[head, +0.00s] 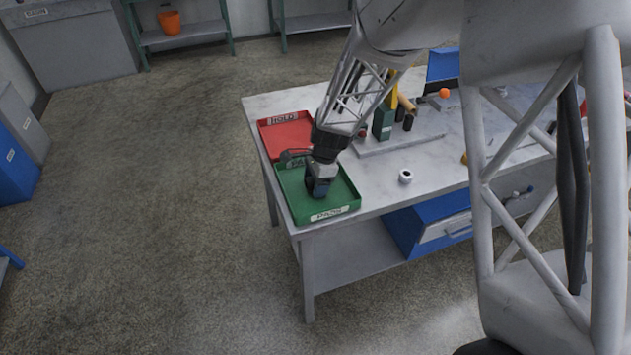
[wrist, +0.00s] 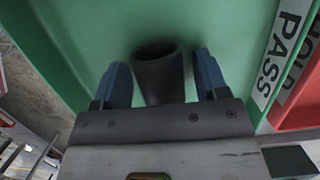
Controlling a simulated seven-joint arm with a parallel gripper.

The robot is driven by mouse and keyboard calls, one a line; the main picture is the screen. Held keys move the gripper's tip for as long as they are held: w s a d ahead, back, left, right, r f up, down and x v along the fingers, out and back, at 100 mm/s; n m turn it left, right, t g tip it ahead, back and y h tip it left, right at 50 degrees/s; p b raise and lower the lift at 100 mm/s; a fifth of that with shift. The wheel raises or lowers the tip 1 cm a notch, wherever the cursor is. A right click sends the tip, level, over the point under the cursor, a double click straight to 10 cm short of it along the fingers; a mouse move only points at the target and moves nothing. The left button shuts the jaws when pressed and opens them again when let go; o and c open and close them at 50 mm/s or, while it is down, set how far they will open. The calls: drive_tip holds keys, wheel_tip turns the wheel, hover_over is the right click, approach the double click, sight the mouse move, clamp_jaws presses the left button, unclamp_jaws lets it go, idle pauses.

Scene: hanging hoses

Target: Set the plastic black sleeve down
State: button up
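The black plastic sleeve (wrist: 160,78) is a dark hollow tube, open end showing, between my gripper's two blue fingers in the wrist view. My gripper (wrist: 162,82) is open, with a narrow gap showing on each side of the sleeve. Green tray surface lies behind them. In the head view my gripper (head: 319,190) is low inside the green tray (head: 348,205), which carries a PASS label in the wrist view (wrist: 280,52). The sleeve is hidden by my gripper in the head view. Whether the sleeve touches the tray floor is hard to tell.
A red tray (head: 285,137) labelled HOLD adjoins the green tray at the back. A small white ring-like part (head: 405,176) lies on the table to the right. A green box (head: 383,122) and dark cylinders stand farther back. The tray is near the table's front left corner.

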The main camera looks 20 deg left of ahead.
drive_tip(key=shift+r, duration=0.1)
drive_tip(key=v, duration=1.2)
drive_tip(key=shift+r, duration=0.15)
idle(0.9)
drive_tip(key=s+d+r+n+t, duration=0.1)
drive_tip(key=s+d+r, duration=0.3)
drive_tip(key=d, duration=0.5)
drive_tip(key=s+d+r+n+t, duration=0.1)
drive_tip(key=d+r+n, duration=0.1)
drive_tip(key=d+r, duration=0.5)
drive_tip(key=s+d+r+n+t, duration=0.1)
drive_tip(key=s+d+r, duration=0.2)
drive_tip(key=d, duration=0.8)
drive_tip(key=s+d+r+n+t+h, duration=0.1)
drive_tip(key=s+d+n, duration=0.3)
drive_tip(key=s+d, duration=1.4)
drive_tip(key=shift+s+r+n+t+h, duration=0.3)
drive_tip(key=shift+r+n+h, duration=0.1)
drive_tip(key=shift+r+h, duration=0.25)
